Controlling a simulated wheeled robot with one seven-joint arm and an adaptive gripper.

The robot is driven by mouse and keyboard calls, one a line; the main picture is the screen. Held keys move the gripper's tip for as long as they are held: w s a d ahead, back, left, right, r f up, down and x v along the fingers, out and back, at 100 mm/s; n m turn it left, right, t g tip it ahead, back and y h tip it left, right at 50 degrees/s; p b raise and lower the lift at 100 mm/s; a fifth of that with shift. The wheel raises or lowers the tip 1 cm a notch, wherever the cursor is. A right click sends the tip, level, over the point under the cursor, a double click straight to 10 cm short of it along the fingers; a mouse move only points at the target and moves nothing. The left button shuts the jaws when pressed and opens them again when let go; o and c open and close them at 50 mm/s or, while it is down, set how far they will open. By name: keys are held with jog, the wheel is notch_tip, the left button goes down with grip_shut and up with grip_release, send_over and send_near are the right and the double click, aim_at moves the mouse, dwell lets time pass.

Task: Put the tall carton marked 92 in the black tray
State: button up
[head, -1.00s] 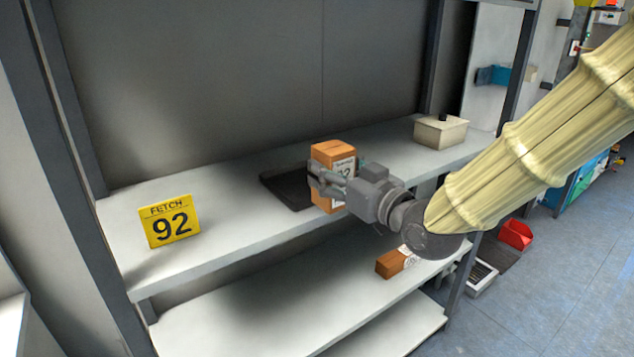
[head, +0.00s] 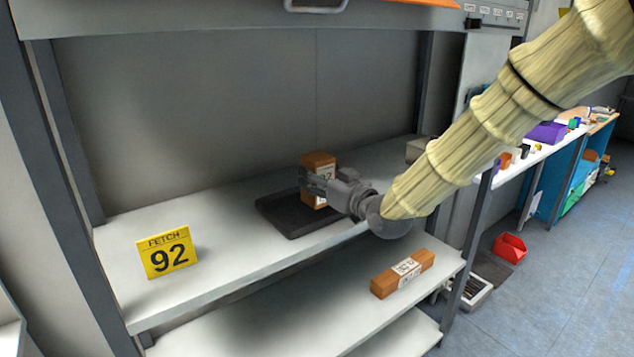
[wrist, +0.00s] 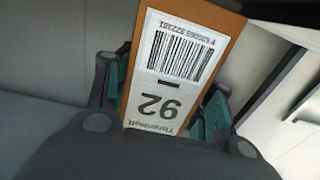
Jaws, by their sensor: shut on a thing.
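The tall orange-brown carton (head: 318,161) is upright in my gripper (head: 316,184). In the wrist view its white label (wrist: 176,62) shows a barcode and the number 92, upside down in the picture. My gripper is shut on the carton, with a teal-padded finger at each side of it. The black tray (head: 288,218) lies on the upper shelf. The carton shows over the tray's back right part; I cannot tell whether its bottom touches the tray. Part of the tray is hidden by the carton and gripper.
A yellow sign reading FETCH 92 (head: 167,252) stands at the left of the upper shelf (head: 225,232). A beige box (head: 416,150) is at the right, partly behind my arm. Another orange-brown carton (head: 385,285) lies on the shelf below. A shelf post (head: 471,240) stands at the right.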

jog(key=shift+w+a, duration=0.1)
jog(key=shift+w, duration=0.5)
notch_tip(320, 180, down, 3)
jog(key=shift+w+f+p, duration=0.1)
jog(key=shift+p, duration=0.8)
jog(key=shift+f, duration=0.15)
jog(key=shift+f, duration=0.2)
jog(key=o, duration=1.3)
jog(key=shift+c, duration=0.2)
jog(key=shift+r, duration=0.1)
